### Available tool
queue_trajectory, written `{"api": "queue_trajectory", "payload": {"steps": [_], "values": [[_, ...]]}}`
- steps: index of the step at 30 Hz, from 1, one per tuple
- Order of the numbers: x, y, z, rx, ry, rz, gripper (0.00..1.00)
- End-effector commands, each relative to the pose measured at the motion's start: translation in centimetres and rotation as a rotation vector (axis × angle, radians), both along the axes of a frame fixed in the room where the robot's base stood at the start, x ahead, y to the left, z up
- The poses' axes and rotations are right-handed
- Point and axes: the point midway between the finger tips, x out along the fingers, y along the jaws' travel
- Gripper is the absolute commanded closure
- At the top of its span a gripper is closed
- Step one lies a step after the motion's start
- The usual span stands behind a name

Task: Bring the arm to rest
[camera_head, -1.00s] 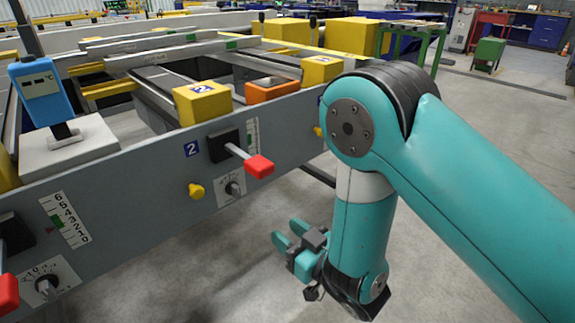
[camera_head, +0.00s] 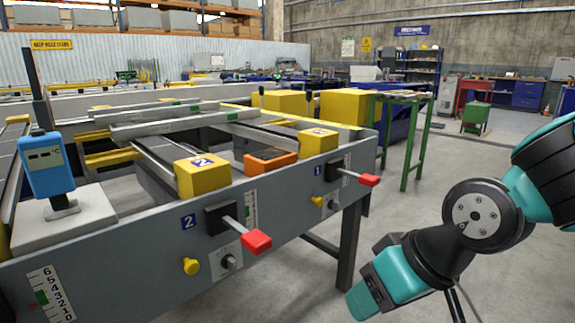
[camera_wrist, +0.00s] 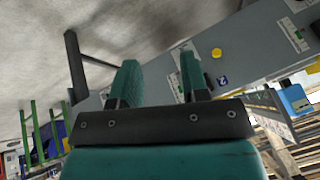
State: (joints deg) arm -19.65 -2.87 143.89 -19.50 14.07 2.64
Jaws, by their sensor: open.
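My arm (camera_head: 480,215) is folded at the lower right of the head view, out over the floor to the right of the table. In that view its wrist end points down and left, and the fingers are hard to make out. The wrist view shows my gripper (camera_wrist: 160,78) with its two teal fingers apart and nothing between them. The table's grey side panel (camera_wrist: 258,45) lies beyond the fingers, apart from them as far as I can tell.
The runout table's grey side (camera_head: 130,250) runs along the left and middle. Red-tipped levers (camera_head: 256,242) and a yellow knob (camera_head: 190,266) stick out from it. A blue gauge (camera_head: 47,165) stands at left. A green stand (camera_head: 408,150) is behind. Floor at right is open.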

Motion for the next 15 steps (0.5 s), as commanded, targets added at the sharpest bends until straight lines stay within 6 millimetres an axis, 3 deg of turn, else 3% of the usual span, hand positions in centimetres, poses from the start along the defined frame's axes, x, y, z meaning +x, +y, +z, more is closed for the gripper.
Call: {"api": "queue_trajectory", "payload": {"steps": [8,15], "values": [[-9.0,-3.6,3.5,-0.106,0.179,0.188,0.58],[-9.3,-3.6,10.2,-0.115,0.195,0.199,0.58]]}}
